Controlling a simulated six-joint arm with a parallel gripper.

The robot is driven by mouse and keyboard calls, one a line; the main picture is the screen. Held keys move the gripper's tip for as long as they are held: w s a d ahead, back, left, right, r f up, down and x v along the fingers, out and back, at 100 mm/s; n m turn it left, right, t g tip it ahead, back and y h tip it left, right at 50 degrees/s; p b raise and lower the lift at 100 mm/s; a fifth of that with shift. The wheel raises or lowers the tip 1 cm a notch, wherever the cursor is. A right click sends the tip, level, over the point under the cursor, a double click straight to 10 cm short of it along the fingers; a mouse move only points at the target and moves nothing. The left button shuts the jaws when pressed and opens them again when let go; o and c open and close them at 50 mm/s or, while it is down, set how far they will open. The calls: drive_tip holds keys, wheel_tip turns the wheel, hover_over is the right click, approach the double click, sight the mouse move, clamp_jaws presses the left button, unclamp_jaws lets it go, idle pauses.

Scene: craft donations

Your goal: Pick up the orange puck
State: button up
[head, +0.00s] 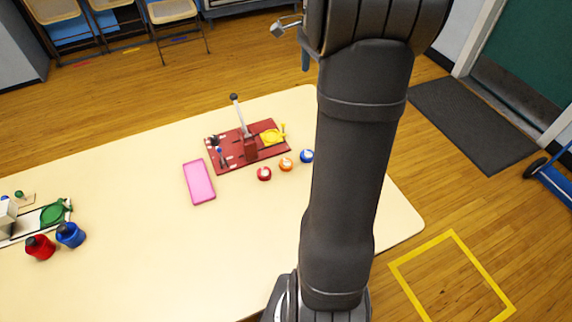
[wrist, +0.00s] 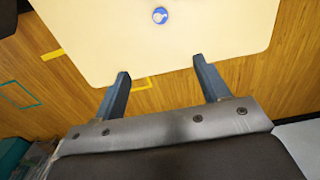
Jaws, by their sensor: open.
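The orange puck (head: 286,164) lies on the cream table, between a red puck (head: 264,174) on its left and a blue puck (head: 307,156) on its right. All three are small and round with pale marks on top. In the wrist view my gripper (wrist: 161,80) is open and empty, its two fingers wide apart. That view shows the table's end and one blue puck (wrist: 160,15) beyond the fingers. The orange puck does not show there. In the head view my arm hides part of the table, and the fingers cannot be made out.
Red (head: 40,247) and blue (head: 70,235) containers stand at far left. The table's front middle is clear.

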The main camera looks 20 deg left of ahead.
drive_tip(key=n, duration=3.1)
hover_over(287, 163)
wheel_tip(287, 163, down, 15)
drive_tip(key=f, duration=1.1)
drive_tip(key=shift+s+a+f, duration=0.15)
drive_tip(key=shift+a+f, duration=0.1)
drive_tip(key=shift+a, duration=0.15)
drive_tip(key=shift+w+d+f, duration=0.1)
drive_tip(key=shift+d+f, duration=0.05)
drive_tip(key=shift+f, duration=0.75)
drive_tip(key=shift+w+d+f, duration=0.1)
drive_tip(key=shift+d+f, duration=0.05)
drive_tip(key=shift+f, duration=0.7)
drive_tip(key=shift+d+f, duration=0.15)
drive_tip(key=shift+f, duration=0.75)
drive_tip(key=c, duration=1.1)
